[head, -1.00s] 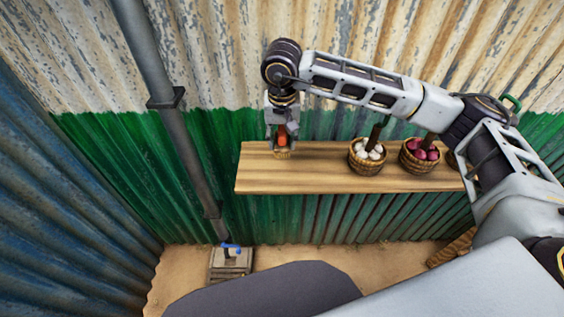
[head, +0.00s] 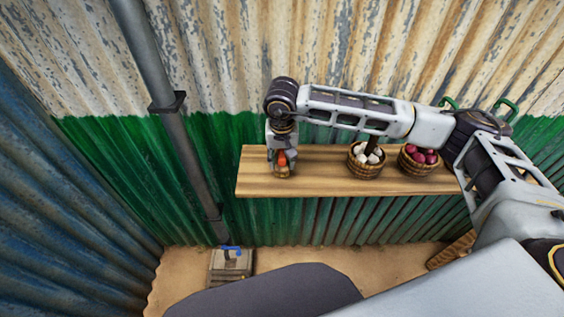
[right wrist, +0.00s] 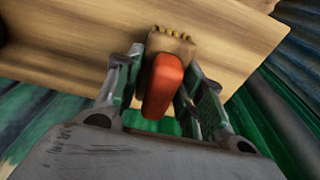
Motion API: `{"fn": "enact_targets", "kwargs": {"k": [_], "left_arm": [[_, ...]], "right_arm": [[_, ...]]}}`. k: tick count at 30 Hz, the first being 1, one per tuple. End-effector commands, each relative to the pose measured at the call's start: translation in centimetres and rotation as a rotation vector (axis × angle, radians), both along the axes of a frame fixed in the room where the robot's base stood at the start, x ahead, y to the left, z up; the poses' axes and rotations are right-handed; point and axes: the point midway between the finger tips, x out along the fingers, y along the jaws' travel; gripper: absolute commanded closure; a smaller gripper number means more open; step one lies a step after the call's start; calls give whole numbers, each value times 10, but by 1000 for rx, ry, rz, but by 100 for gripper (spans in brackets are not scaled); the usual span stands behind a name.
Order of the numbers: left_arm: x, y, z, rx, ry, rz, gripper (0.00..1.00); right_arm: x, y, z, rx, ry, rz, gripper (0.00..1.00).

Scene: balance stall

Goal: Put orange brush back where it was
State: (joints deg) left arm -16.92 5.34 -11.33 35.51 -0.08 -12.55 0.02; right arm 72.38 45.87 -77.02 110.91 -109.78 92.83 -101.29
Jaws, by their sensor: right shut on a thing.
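The orange brush (head: 282,160) is between the fingers of my right gripper (head: 282,165), near the left end of the wooden shelf (head: 320,186). In the right wrist view its orange handle (right wrist: 164,84) lies between the two fingers, and its tan head with bristles (right wrist: 171,45) points at the shelf's wood (right wrist: 240,40). My right gripper (right wrist: 166,85) is shut on the brush. I cannot tell whether the brush touches the shelf. My left gripper is not in view.
A basket of white bulbs (head: 364,168) and a basket of red onions (head: 417,165) stand on the shelf to the right. A grey pipe (head: 180,140) runs down the wall at the left. A crate with a blue-handled item (head: 231,250) stands on the ground. The shelf between brush and baskets is clear.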

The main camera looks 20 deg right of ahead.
Motion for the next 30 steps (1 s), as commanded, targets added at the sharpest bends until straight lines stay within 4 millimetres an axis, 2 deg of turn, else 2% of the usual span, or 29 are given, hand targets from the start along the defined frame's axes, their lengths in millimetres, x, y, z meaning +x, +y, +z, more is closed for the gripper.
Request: {"fn": "enact_targets", "kwargs": {"k": [6,19,20,24,30], "left_arm": [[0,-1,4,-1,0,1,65],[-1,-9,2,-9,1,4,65],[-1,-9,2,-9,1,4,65],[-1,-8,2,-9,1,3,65],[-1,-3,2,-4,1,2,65]], "right_arm": [[0,0,-19,-1,0,-1,80],[0,0,-23,0,-1,0,80],[0,0,-23,0,0,0,60],[0,0,-22,0,0,0,42],[0,0,-22,0,0,0,40]]}}
